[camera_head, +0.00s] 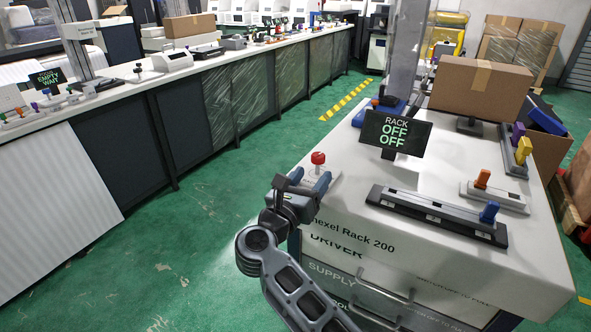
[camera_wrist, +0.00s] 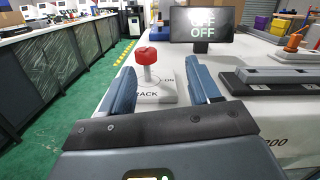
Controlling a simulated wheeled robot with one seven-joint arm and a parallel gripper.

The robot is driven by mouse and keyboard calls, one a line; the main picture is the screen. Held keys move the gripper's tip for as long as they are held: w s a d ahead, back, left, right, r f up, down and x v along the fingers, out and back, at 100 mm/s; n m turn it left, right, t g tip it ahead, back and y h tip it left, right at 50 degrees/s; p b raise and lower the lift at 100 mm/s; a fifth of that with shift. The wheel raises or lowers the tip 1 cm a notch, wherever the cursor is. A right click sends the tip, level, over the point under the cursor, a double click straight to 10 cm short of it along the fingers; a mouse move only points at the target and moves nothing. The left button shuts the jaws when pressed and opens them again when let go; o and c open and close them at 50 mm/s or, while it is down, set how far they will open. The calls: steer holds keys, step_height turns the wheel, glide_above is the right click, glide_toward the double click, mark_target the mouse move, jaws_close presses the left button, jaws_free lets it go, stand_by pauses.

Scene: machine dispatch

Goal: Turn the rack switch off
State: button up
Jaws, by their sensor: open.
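The rack switch (camera_head: 318,160) is a red-knobbed lever on a white base at the near left corner of the white rack top. In the wrist view the red knob (camera_wrist: 151,57) stands on a pale stem, roughly upright, with "ON" printed to its right and "RACK" in front. My gripper (camera_wrist: 160,86) is open, its two blue fingers on either side of the switch base in that view; I see no contact with the knob. In the head view my gripper (camera_head: 311,184) is at the rack's left corner. A black display (camera_head: 394,133) reads "RACK OFF OFF".
A cardboard box (camera_head: 481,88) sits at the back of the rack. A black slider bar (camera_head: 436,215) with a blue handle and a smaller orange-handled lever (camera_head: 483,180) lie to the right. Green floor (camera_head: 190,235) is clear to the left, before a long counter (camera_head: 205,60).

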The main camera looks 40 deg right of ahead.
mark_target(316, 161)
steer(key=shift+w+d+m+g, duration=0.3)
steer(key=shift+w+m+g, duration=0.1)
steer(key=shift+w+m, duration=0.4)
steer(key=shift+w+r+m+y, duration=0.1)
steer(key=shift+w+m+y, duration=0.2)
steer(key=shift+w, duration=0.4)
steer(key=shift+p+x, duration=0.35)
steer(key=shift+x, duration=3.55)
steer(key=shift+s, duration=0.1)
steer(key=shift+c, duration=0.4)
steer(key=c, duration=0.9)
steer(key=shift+o, duration=0.2)
steer(key=shift+n+t+y+p, duration=0.8)
steer(key=shift+n+t, duration=0.3)
steer(key=shift+t, duration=0.3)
steer(key=shift+n+t+y, duration=0.3)
steer(key=shift+n+t, duration=0.1)
steer(key=shift+t, duration=0.2)
